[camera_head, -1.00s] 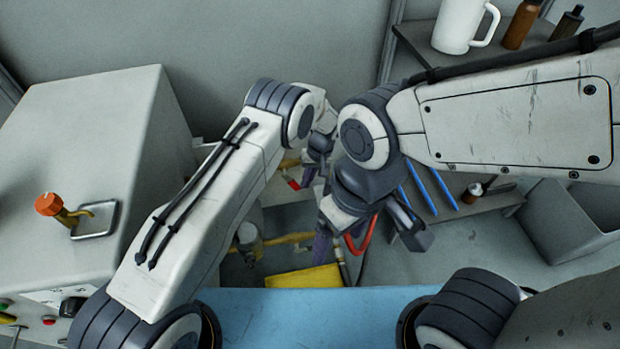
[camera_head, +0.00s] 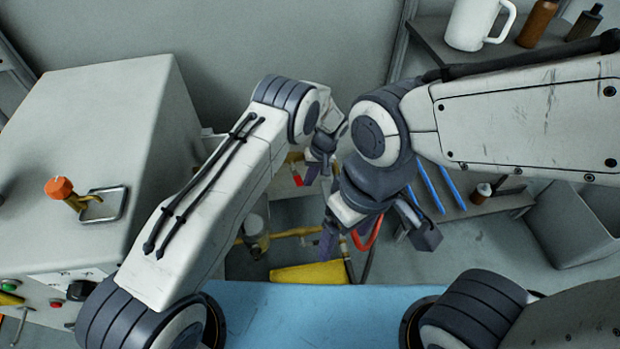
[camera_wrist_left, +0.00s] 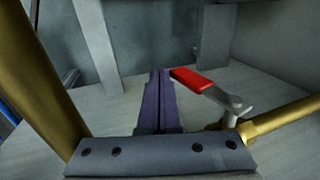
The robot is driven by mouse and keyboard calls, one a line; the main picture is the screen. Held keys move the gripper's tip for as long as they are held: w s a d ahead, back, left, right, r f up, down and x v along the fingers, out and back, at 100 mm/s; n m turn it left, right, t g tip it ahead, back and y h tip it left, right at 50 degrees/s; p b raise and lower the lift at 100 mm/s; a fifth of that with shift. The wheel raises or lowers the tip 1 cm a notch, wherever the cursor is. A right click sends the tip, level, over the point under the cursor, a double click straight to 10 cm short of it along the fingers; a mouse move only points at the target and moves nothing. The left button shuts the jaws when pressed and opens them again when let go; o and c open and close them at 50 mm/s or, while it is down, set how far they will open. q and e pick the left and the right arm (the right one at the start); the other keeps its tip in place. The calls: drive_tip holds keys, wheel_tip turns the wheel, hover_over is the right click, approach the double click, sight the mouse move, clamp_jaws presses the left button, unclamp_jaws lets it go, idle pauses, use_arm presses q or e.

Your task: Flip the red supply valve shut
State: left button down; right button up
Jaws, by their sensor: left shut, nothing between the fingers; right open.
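The red valve lever (camera_head: 297,180) shows as a small red piece behind my left arm in the head view. In the left wrist view the red lever (camera_wrist_left: 197,82) reaches from a grey valve stem up and left to just beside my fingers. My left gripper (camera_head: 314,172) is shut and empty, just right of the lever in the head view. In the left wrist view its shut purple fingers (camera_wrist_left: 160,76) are close to the lever's free end; contact cannot be told.
A brass pipe (camera_wrist_left: 285,116) runs right from the valve, and another brass pipe (camera_wrist_left: 42,85) stands at the left. A grey cabinet (camera_head: 100,120) with an orange-capped fitting (camera_head: 60,188) fills the left. A shelf with a white mug (camera_head: 472,25) is at top right. A yellow block (camera_head: 310,274) lies low centre.

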use_arm(q)
drive_tip(key=p+v, duration=0.2)
drive_tip(key=v, duration=0.8)
drive_tip(key=shift+r, duration=0.25)
